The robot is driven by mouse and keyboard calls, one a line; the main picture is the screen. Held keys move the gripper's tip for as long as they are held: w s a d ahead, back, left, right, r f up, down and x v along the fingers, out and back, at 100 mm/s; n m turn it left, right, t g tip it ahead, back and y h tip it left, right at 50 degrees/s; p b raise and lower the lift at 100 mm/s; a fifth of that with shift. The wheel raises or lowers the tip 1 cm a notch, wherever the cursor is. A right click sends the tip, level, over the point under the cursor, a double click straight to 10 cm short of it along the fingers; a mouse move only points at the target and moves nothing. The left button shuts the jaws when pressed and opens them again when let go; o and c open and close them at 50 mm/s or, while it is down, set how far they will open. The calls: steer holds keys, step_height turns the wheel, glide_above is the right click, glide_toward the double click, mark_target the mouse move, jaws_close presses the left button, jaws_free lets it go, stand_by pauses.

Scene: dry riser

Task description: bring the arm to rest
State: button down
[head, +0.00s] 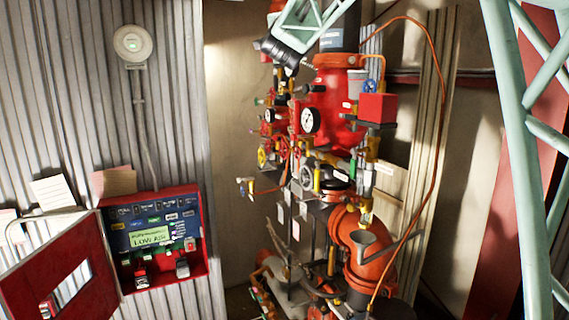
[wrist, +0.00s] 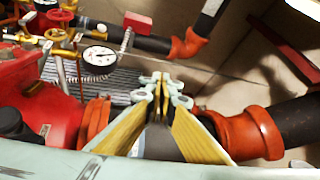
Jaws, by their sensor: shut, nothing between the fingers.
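My gripper (wrist: 161,88) is in the lower middle of the wrist view. Its pale green fingertips meet and its yellow inner faces converge, so it is shut and empty. Red and black pipework lies beyond the fingers; I cannot tell the exact gap. In the head view a pale green lattice part of my arm shows at the top centre, in front of the upper part of the red riser valve assembly (head: 335,105). The fingers cannot be made out there.
The riser carries gauges (head: 310,120), small valves and a red box (head: 377,107). An open red cabinet (head: 205,240) hangs at lower left on the corrugated wall, its door swung left. A round wall device (head: 133,43) is above. Orange couplings (wrist: 253,133) and a gauge (wrist: 100,56) surround the fingers.

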steer(key=s+d+f+n+g, duration=0.6)
steer(key=s+f, duration=0.8)
steer(key=s, duration=1.1)
steer(key=s+d+f+n+g, duration=0.6)
steer(key=s+f, duration=0.9)
steer(key=s, duration=1)
steer(key=s+d+f+n+g, duration=0.3)
steer(key=s+d+f+n, duration=0.35)
steer(key=s+f, duration=1.3)
steer(key=s+f+g+b, duration=0.1)
steer(key=f+b, duration=1.4)
steer(key=b, duration=0.1)
steer(key=s+d+f+m+b, duration=0.1)
steer(key=s+f+b, duration=0.1)
steer(key=f+b, duration=1.4)
steer(key=shift+d+g+b, duration=0.25)
steer(key=shift+g+b, duration=0.15)
steer(key=shift+b, duration=0.25)
steer(key=shift+s+m, duration=0.1)
steer(key=shift+m, duration=0.15)
